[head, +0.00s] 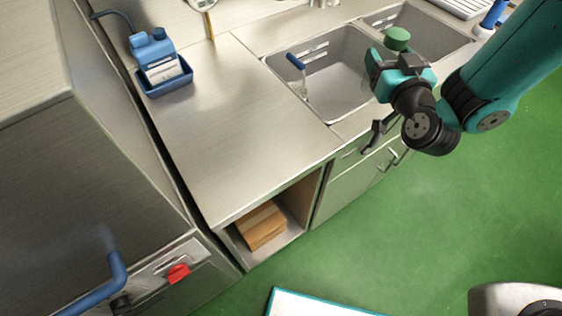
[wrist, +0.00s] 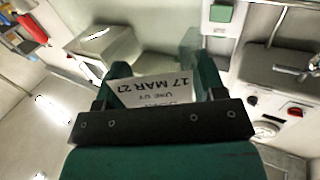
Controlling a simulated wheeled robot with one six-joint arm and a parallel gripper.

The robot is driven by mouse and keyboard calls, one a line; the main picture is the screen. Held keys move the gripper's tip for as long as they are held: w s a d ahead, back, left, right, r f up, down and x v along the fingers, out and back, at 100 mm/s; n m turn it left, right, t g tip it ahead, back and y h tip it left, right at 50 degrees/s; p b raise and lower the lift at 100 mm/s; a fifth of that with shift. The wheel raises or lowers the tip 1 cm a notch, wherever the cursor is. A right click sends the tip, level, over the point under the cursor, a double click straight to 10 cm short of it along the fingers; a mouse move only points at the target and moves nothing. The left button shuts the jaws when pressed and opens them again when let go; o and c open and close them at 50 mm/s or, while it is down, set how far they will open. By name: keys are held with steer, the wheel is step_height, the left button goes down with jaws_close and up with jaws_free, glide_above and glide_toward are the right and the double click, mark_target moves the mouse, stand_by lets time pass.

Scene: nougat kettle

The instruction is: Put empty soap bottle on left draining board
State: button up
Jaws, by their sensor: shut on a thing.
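My gripper (head: 401,64) is over the divider between the two sinks in the head view. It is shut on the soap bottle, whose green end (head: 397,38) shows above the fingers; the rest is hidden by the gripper. In the wrist view, a pale label with printed date text (wrist: 155,91) shows between the fingertips of my gripper (wrist: 163,80). How full the bottle is, I cannot tell. The left draining board (head: 225,110) is the flat steel top left of the sinks. My gripper is to its right, apart from it.
A blue caddy (head: 165,82) with blue items stands at the back left of the board. A blue-handled brush (head: 296,61) is in the left sink (head: 335,85). Brown boards (head: 262,225) lie on the shelf below. The board's middle and front are clear.

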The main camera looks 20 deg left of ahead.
steer(key=s+a+r+n+g+y+p, duration=0.1)
steer(key=s+a+r+n+g+y, duration=0.2)
steer(key=s+a, duration=0.6)
steer(key=s+a+r+n+g+y+p, duration=0.1)
steer(key=s+a+r+n+g+y, duration=0.1)
steer(key=s+a+r+y, duration=0.5)
steer(key=shift+s+a+f+h+b, duration=0.2)
steer(key=shift+a+f+h+b, duration=0.3)
steer(key=shift+f+b, duration=2.25)
steer(key=shift+s+a+f+h+b, duration=0.2)
steer(key=shift+a+f+h+b, duration=0.65)
steer(key=shift+f, duration=3.4)
steer(key=shift+s+a+f+h+b, duration=0.1)
steer(key=shift+s+f+h+b, duration=0.1)
steer(key=shift+f+b, duration=2.7)
steer(key=shift+f+p, duration=0.55)
steer(key=shift+f, duration=0.15)
steer(key=o, duration=0.9)
